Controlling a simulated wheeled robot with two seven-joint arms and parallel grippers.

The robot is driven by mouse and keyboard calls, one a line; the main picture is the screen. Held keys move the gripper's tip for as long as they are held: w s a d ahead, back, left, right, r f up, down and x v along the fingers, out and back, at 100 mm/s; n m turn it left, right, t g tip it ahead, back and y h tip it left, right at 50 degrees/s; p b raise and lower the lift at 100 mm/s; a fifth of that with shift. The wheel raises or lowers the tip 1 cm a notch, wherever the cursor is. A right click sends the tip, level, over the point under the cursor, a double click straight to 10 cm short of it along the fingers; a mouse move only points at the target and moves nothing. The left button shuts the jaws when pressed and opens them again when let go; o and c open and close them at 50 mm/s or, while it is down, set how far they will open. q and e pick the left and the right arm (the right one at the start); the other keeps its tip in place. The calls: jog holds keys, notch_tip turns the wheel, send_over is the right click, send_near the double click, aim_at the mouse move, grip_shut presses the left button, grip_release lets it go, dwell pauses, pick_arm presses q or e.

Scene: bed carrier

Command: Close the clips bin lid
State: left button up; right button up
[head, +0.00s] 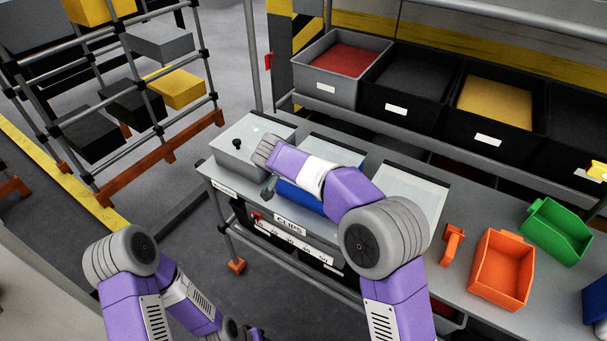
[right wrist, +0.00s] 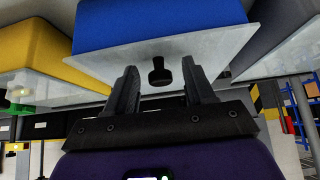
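The clips bin (head: 297,196) is the blue middle bin above the CLIPS label (head: 290,225); my right arm covers much of it. Its pale lid (head: 338,148) shows partly behind the arm in the head view. In the right wrist view the blue bin (right wrist: 150,22) and its lid (right wrist: 110,66) appear, with a black knob (right wrist: 160,76) on the lid. My right gripper (right wrist: 160,70) is open, a finger on each side of the knob with gaps. It shows as a small dark shape in the head view (head: 268,187). My left gripper is out of view.
A grey lidded bin (head: 232,158) stands left of the clips bin, another lidded bin (head: 410,190) right. Orange (head: 502,270) and green (head: 556,230) trays sit further right on the bench. A raised row of open bins (head: 410,83) runs behind.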

jog(key=shift+r, duration=0.15)
jog(key=p+v, duration=0.2)
jog(key=v, duration=0.5)
jog(key=shift+s+a+r, duration=0.1)
dwell(0.3)
